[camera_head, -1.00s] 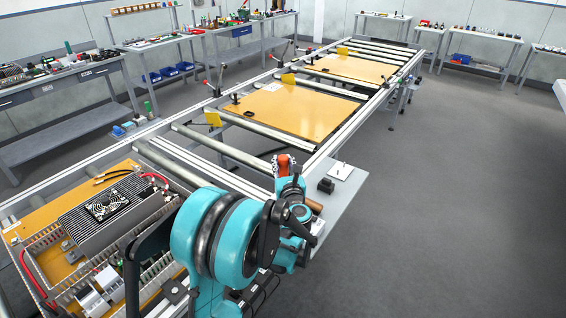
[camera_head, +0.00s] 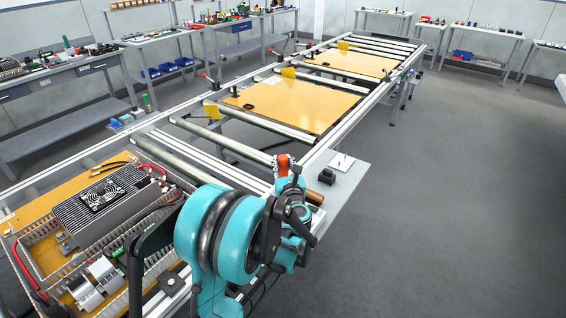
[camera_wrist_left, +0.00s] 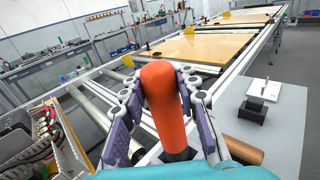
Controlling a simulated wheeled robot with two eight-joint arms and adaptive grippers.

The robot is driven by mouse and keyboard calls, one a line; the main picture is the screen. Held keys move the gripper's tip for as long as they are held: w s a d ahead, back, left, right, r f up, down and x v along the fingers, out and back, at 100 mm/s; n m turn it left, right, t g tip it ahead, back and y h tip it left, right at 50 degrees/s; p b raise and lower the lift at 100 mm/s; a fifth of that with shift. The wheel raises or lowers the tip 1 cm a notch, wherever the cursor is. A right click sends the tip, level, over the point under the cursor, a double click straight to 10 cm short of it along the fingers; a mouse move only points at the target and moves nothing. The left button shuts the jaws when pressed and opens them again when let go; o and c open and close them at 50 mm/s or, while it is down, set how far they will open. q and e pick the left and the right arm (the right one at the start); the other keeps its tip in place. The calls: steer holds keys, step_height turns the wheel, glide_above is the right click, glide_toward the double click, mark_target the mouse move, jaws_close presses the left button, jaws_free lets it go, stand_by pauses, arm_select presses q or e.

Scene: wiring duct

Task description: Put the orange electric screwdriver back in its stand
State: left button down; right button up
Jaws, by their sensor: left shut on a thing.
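The orange electric screwdriver (camera_wrist_left: 165,100) stands roughly upright between the fingers of my left gripper (camera_wrist_left: 160,112), which is shut on it. Its rounded orange top and shaft show in the left wrist view; its lower end is hidden. In the head view only a small orange part (camera_head: 283,162) shows past my arm, and the fingers are mostly hidden. A small black block (camera_wrist_left: 252,111), possibly the stand, sits on the grey side shelf to the right of the gripper, apart from it. It also shows in the head view (camera_head: 327,177). My right gripper is out of view.
A white plate with an upright pin (camera_head: 342,162) lies behind the black block on the grey shelf (camera_head: 348,181). A brown cylinder (camera_wrist_left: 243,150) lies close to the gripper's right. A wired panel (camera_head: 95,215) fills the conveyor's near left. Floor at right is clear.

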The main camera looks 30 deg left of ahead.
mark_target(284, 174)
arm_select(q)
steer(key=shift+f+b, duration=0.4)
steer(key=shift+f, duration=1.25)
steer(key=c, duration=1.1)
jaws_free()
steer(key=shift+o, duration=0.2)
steer(key=v, duration=1.2)
